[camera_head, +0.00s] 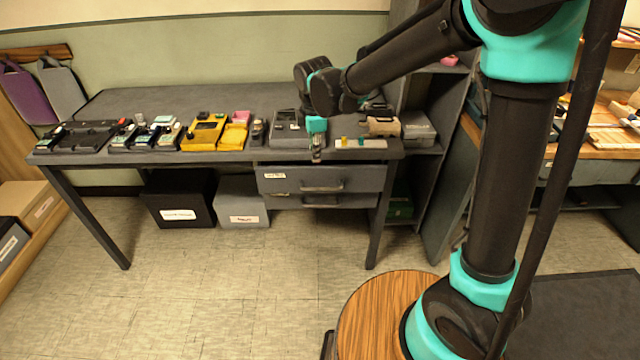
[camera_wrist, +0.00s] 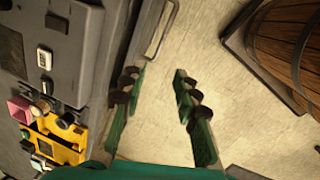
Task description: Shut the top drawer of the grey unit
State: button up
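The grey unit sits under the right end of the grey table. Its top drawer (camera_head: 290,181) has a pale label and a bar handle (camera_head: 322,188). Its front looks wider and nearer than the lower drawer (camera_head: 290,201), so it seems partly pulled out. My gripper (camera_head: 317,153) points down at the table's front edge, above the top drawer; whether it touches is unclear. In the wrist view my gripper (camera_wrist: 158,78) has its two fingers apart with bare floor between them. A bar handle (camera_wrist: 168,35) shows beyond the left finger, beside the grey edge.
Yellow devices (camera_head: 203,133) and other boxes line the tabletop. A black bin (camera_head: 180,198) and a grey bin (camera_head: 241,202) stand left of the drawers. A shelf (camera_head: 440,170) stands at the right. A wooden barrel (camera_wrist: 290,40) shows in the wrist view.

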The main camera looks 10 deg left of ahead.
jog(key=d+m, duration=0.2)
send_near(321, 188)
jog(key=f, duration=0.2)
jog(key=w+f, duration=0.1)
jog(key=f, duration=0.4)
jog(key=shift+w+f, duration=0.25)
jog(key=shift+w, duration=0.15)
grip_shut()
dwell(0.3)
